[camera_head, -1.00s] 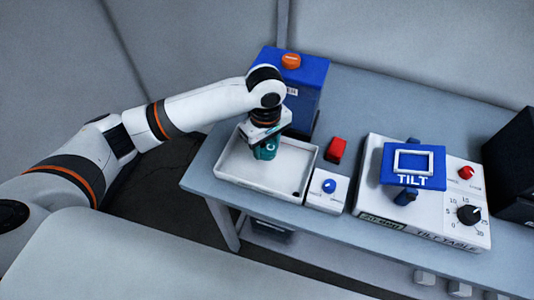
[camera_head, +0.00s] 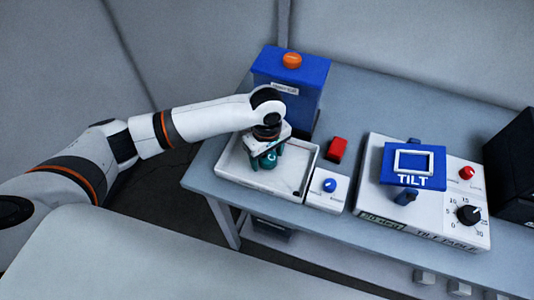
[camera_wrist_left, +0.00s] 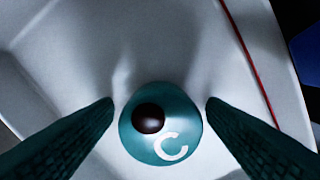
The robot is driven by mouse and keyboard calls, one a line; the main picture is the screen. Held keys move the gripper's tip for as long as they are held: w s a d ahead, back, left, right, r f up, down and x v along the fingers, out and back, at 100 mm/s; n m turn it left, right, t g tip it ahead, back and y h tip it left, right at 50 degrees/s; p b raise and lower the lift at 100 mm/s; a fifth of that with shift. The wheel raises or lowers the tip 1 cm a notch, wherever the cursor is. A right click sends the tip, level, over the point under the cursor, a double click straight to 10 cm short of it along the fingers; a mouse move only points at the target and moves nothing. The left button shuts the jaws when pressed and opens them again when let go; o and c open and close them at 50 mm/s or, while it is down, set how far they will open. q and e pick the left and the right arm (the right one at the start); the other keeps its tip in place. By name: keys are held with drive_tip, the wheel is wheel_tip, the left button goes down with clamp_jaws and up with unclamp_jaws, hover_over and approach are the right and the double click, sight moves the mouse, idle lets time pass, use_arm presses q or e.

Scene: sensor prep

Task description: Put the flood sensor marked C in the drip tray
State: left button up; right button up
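The flood sensor marked C (camera_head: 268,161) is a teal, rounded piece standing in the white drip tray (camera_head: 238,163). In the left wrist view its round top (camera_wrist_left: 143,115) shows a white C and a dark round spot, with the tray floor (camera_wrist_left: 160,45) around it. My left gripper (camera_head: 267,157) is over the tray, pointing down, its fingers spread on both sides of the sensor. In the left wrist view a narrow gap shows between the sensor and each fingertip (camera_wrist_left: 160,102). My right gripper is not in view.
A blue box (camera_head: 293,82) with an orange knob stands behind the tray. A small white box with a blue button (camera_head: 327,192), a red block (camera_head: 337,149) and the tilt table unit (camera_head: 425,190) are to the right. A black box (camera_head: 512,170) stands at far right.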

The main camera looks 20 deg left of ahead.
sight(267, 156)
use_arm(q)
wheel_tip(267, 156, up, 12)
drive_tip(key=shift+r+b, duration=0.15)
drive_tip(key=shift+b, duration=0.3)
